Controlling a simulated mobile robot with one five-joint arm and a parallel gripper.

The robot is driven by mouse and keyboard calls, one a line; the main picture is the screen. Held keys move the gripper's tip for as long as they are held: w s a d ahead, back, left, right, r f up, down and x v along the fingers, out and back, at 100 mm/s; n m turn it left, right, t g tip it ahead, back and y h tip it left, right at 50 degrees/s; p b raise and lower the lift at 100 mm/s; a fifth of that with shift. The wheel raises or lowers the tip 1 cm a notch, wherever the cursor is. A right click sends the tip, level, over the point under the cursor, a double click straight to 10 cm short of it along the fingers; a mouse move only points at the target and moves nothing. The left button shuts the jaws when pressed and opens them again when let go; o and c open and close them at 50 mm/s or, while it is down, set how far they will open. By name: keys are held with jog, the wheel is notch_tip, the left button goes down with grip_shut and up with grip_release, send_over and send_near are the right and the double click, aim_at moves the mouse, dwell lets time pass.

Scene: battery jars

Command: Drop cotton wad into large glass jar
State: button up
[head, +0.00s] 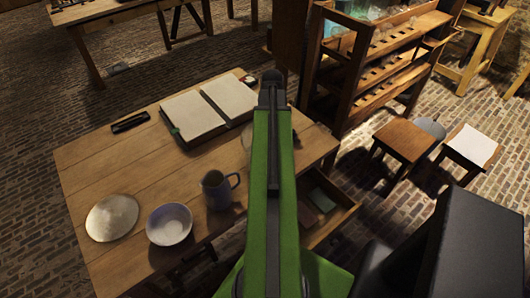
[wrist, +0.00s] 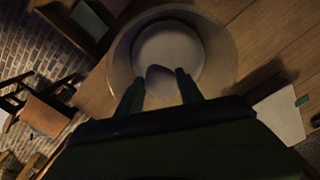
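The large glass jar (wrist: 222,58) is in the wrist view, seen from above as a round, see-through rim with a pale round base inside. In the head view my arm hides most or all of it. My gripper (wrist: 160,82) is above the jar's near side, its two dark fingers pointing toward the opening. A small rounded grey lump, seemingly the cotton wad (wrist: 159,76), sits between the fingers and looks held by them. It is dim, and its height above the rim is hard to tell. In the head view my gripper (head: 272,88) is at the arm's far end.
The wooden table (head: 95,165) carries an open book (head: 205,108), a blue-grey jug (head: 218,190), a bowl (head: 170,224) and a pale domed disc (head: 112,217). An open drawer (head: 335,215) juts out at the right. A shelf rack (head: 365,60) and stools (head: 404,140) stand beyond.

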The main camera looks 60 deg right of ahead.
jog(key=o, duration=0.3)
jog(key=shift+o, duration=0.2)
notch_tip(320, 180, up, 17)
jog(key=p, duration=1.7)
jog(key=shift+r, duration=0.2)
